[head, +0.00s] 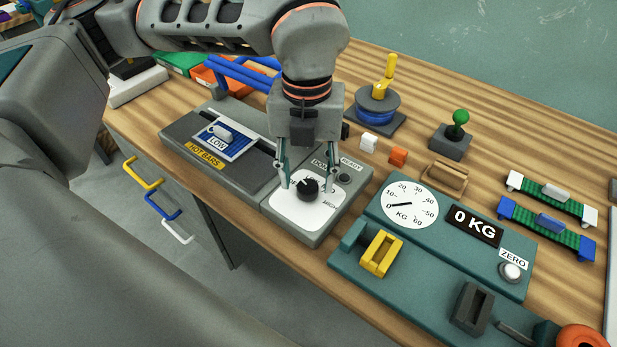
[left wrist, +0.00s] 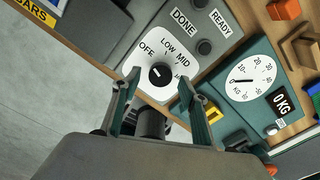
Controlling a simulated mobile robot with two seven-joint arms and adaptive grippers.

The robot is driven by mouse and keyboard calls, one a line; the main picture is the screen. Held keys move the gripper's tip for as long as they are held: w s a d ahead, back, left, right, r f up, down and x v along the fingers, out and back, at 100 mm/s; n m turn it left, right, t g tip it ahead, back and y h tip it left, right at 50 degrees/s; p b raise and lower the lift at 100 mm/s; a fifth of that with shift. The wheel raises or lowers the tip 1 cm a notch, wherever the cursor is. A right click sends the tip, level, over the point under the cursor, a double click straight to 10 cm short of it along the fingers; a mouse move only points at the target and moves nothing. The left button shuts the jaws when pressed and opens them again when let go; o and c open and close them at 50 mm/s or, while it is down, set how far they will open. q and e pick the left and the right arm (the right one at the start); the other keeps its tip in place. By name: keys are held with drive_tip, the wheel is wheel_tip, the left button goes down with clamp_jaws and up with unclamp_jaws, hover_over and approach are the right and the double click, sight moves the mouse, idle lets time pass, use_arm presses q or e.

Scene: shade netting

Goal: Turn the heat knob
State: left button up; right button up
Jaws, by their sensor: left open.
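The heat knob (head: 307,187) is a round black knob on a white dial plate (head: 287,212) on the grey sealer's right part. In the left wrist view the knob (left wrist: 160,75) sits among the labels OFF, LOW and MID, with another label partly hidden at right. It has a short white mark; its exact setting is hard to tell. My left gripper (head: 309,181) points down over the dial, open, with one finger on each side of the knob. The left wrist view also shows both fingers of the gripper (left wrist: 158,80) astride it; contact is unclear. My right gripper is not in view.
A green scale (head: 350,262) with a dial and yellow handle stands close on the right. The HOT BARS unit (head: 190,135) adjoins on the left. Small white (head: 369,142) and orange (head: 398,156) blocks and a blue spool (head: 377,108) lie behind. The table's front edge is near.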

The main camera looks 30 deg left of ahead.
sight(307, 187)
use_arm(q)
drive_tip(key=shift+f, duration=0.7)
drive_tip(key=c, duration=1.1)
drive_tip(key=shift+m, duration=5)
drive_tip(key=o, duration=1.1)
wheel_tip(307, 187, up, 12)
